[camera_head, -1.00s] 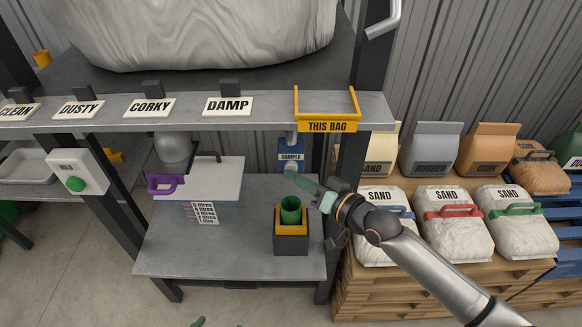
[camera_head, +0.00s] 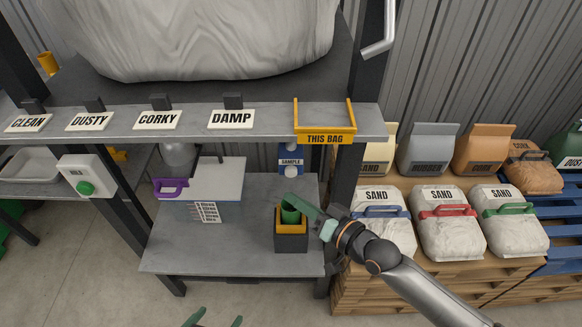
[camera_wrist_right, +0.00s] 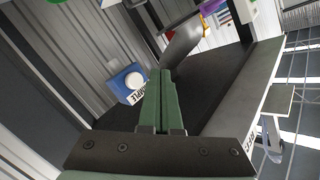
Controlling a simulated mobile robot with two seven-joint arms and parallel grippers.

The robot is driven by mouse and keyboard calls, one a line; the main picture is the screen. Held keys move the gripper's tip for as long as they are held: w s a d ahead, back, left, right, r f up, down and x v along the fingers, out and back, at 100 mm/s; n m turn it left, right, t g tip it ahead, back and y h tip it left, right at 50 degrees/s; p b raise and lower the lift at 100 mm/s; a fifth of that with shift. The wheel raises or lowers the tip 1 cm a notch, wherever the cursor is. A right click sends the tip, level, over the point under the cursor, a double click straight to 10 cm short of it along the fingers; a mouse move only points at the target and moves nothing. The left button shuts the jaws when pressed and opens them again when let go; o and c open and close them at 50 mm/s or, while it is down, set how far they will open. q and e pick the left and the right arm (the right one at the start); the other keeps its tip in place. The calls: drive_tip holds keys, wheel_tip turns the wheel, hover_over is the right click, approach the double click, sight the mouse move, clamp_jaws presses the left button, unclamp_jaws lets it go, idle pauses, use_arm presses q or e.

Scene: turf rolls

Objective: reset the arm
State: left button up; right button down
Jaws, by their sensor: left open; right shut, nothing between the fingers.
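My right gripper (camera_head: 300,204) is shut and empty. In the head view its green fingers are beside and partly in front of the green cup (camera_head: 291,215), which stands in a black and yellow holder (camera_head: 291,240) on the lower shelf. I cannot tell whether they touch. In the right wrist view the closed green fingers (camera_wrist_right: 160,90) point ahead, with the blue sample box (camera_wrist_right: 128,82) to their left. My left gripper (camera_head: 213,319) shows only its open green fingertips at the bottom edge of the head view.
The blue sample box (camera_head: 291,160) stands behind the cup. A white-topped box (camera_head: 213,180) and a purple handle (camera_head: 171,187) are to the left. The upper shelf (camera_head: 275,125) carries label cards. Sand bags (camera_head: 446,225) on pallets stand at right.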

drive_tip(key=shift+s, duration=0.5)
drive_tip(key=s+d+f+g+h+p, duration=0.1)
drive_tip(key=s+d+f+g+h, duration=0.1)
drive_tip(key=s+d+f+h, duration=0.7)
drive_tip(key=s+d+f, duration=0.6)
drive_tip(key=s+f, duration=0.1)
drive_tip(key=s, duration=0.2)
drive_tip(key=shift+s+d+f+p, duration=0.3)
drive_tip(key=shift+s+d+f, duration=0.05)
drive_tip(key=shift+f, duration=0.05)
idle(4.2)
